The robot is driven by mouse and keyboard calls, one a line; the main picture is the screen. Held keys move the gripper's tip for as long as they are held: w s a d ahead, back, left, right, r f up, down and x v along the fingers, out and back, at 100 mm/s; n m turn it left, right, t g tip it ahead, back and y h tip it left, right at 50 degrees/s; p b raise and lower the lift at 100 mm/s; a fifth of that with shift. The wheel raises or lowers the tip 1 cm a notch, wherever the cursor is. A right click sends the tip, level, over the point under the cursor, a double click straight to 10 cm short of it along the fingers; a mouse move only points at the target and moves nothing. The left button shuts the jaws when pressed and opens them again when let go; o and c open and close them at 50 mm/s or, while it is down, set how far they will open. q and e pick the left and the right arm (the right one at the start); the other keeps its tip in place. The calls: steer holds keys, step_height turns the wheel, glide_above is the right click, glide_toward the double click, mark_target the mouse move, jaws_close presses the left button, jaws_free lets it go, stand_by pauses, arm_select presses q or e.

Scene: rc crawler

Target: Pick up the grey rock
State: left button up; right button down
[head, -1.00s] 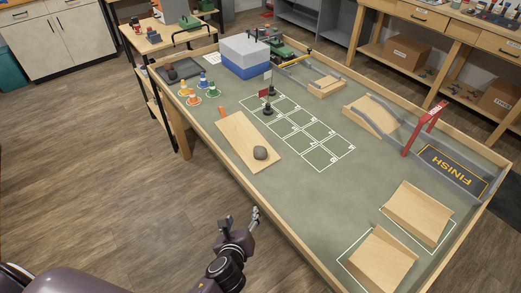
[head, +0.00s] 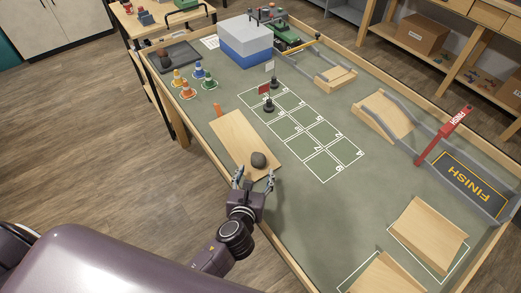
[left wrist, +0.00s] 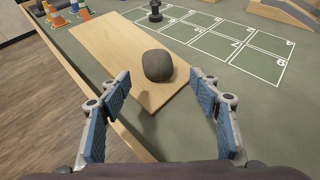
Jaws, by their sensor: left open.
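The grey rock (head: 258,160) lies on the near end of a light wooden board (head: 233,137) on the table, close to the table's left edge. In the left wrist view the rock (left wrist: 157,65) is ahead of the fingers and centred between them, with the board (left wrist: 105,45) under it. My left gripper (head: 254,182) is open and empty, just short of the rock and apart from it. Its two blue-padded fingers (left wrist: 166,113) are spread wide in the left wrist view. My right gripper is not in view.
The green-topped table (head: 305,215) has a raised wooden rim. Small cones (head: 188,92) stand beyond the board, and a black-based red flag (head: 268,104) stands on the white-lined grid (head: 310,135). Wooden ramps (head: 428,232) sit at the right. The surface right of the rock is clear.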

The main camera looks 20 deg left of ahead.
mark_target(257, 162)
arm_select(q)
steer(key=x, duration=0.2)
steer(key=shift+w+a+r, duration=0.15)
steer(key=shift+w, duration=0.25)
steer(key=x, duration=0.2)
steer(key=shift+w+a, duration=0.15)
steer(key=shift+w, duration=0.2)
steer(key=shift+w+a+f, duration=0.1)
steer(key=shift+w+f, duration=0.4)
steer(key=shift+w, duration=0.1)
steer(key=c, duration=1)
steer(key=shift+r, duration=0.1)
steer(key=c, duration=0.4)
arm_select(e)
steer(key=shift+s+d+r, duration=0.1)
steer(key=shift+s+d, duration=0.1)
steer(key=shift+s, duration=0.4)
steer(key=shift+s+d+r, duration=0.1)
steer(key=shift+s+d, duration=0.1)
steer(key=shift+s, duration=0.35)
